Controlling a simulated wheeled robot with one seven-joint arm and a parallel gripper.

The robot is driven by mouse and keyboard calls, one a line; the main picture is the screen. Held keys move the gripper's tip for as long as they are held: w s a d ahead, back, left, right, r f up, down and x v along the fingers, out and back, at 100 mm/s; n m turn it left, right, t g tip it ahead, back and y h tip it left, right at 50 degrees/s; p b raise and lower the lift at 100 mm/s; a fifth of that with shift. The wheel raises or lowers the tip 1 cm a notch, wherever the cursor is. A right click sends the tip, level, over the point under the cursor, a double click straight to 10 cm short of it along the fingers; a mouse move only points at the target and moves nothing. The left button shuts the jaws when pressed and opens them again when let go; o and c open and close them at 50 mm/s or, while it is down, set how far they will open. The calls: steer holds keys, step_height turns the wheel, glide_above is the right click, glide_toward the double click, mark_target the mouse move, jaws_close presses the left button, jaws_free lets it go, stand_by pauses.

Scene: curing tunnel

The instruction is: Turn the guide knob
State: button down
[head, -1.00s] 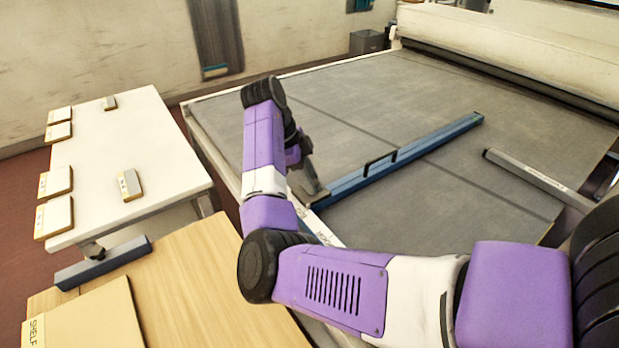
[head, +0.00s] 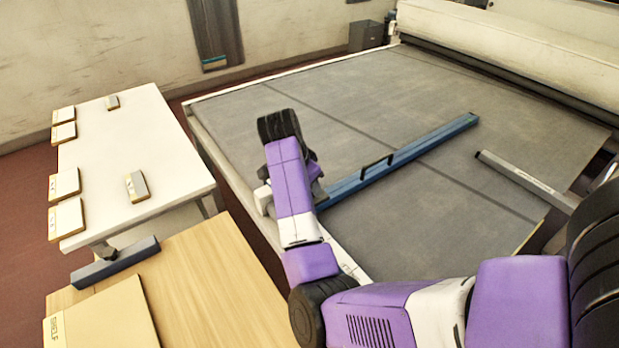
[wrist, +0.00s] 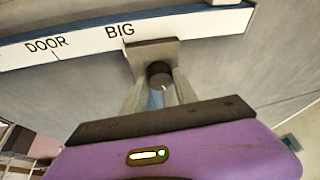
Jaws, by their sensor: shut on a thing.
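The guide knob (wrist: 160,72) is a dark round knob with a small light mark on its face, in the wrist view. It stands in front of a grey-brown bracket (wrist: 152,50) at the white scale (wrist: 85,40) lettered DOOR and BIG. My gripper (wrist: 160,86) is shut on the knob, one finger on each side. In the head view the blue guide bar (head: 420,143) lies across the grey bed (head: 350,105), with its near end beside my wrist. My arm hides the knob and fingertips there.
A white table (head: 125,150) with several small labelled blocks stands left. A wooden table (head: 215,275) with a SHELF board (head: 105,320) is in front of it. A grey bar (head: 525,180) projects over the bed's right side. A roller (head: 500,75) spans the back.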

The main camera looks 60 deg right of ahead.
steer(key=n+t+p, duration=0.1)
steer(key=n, duration=0.1)
steer(key=n+t+p, duration=0.1)
steer(key=n, duration=0.2)
steer(key=shift+s+d+r+n+p, duration=0.1)
steer(key=shift+s+n+p, duration=0.1)
steer(key=shift+n+p, duration=0.15)
steer(key=n+t, duration=0.1)
steer(key=n, duration=0.1)
steer(key=n+t+y, duration=0.1)
steer(key=n, duration=0.2)
steer(key=shift+n, duration=0.35)
steer(key=shift+y, duration=0.3)
steer(key=c, duration=0.9)
jaws_free()
steer(key=shift+c, duration=0.2)
steer(key=b+v, duration=0.1)
steer(key=v, duration=0.6)
steer(key=shift+s+r, duration=0.2)
steer(key=shift+r, duration=0.1)
steer(key=shift+s, duration=0.15)
